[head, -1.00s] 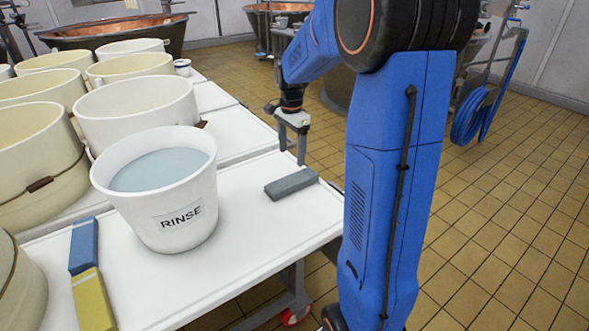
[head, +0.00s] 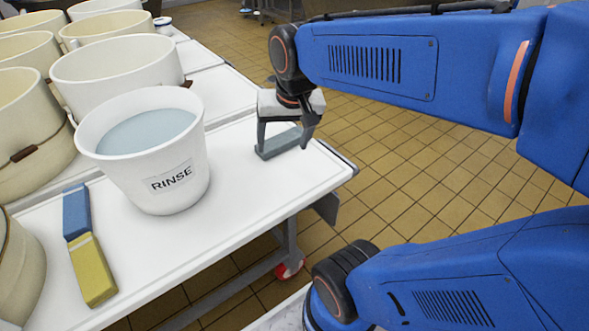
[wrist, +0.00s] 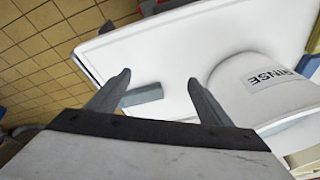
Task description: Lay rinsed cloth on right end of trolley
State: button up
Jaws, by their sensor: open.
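A grey folded cloth (head: 280,143) lies flat on the right end of the white trolley (head: 240,215), near its edge. It also shows in the wrist view (wrist: 145,95), partly behind the left finger there. My gripper (head: 286,147) is over the cloth in the head view, with its fingers apart and nothing between them that it holds. In the wrist view, my gripper (wrist: 159,77) has a clear gap between its fingertips. I cannot tell whether a finger touches the cloth. The white RINSE bucket (head: 165,190) holds bluish water and stands left of the cloth.
A blue cloth (head: 76,212) and a yellow cloth (head: 92,272) lie end to end at the front left of the trolley. Several cream tubs (head: 115,68) crowd its left and back. The tiled floor (head: 400,165) right of the trolley is clear.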

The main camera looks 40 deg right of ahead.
jog(key=s+a+f+n+t, duration=0.1)
jog(key=s+n, duration=0.3)
jog(key=s, duration=0.4)
jog(key=shift+a+f+n, duration=0.4)
jog(key=shift+a+f, duration=0.15)
jog(key=shift+a, duration=0.1)
dwell(0.8)
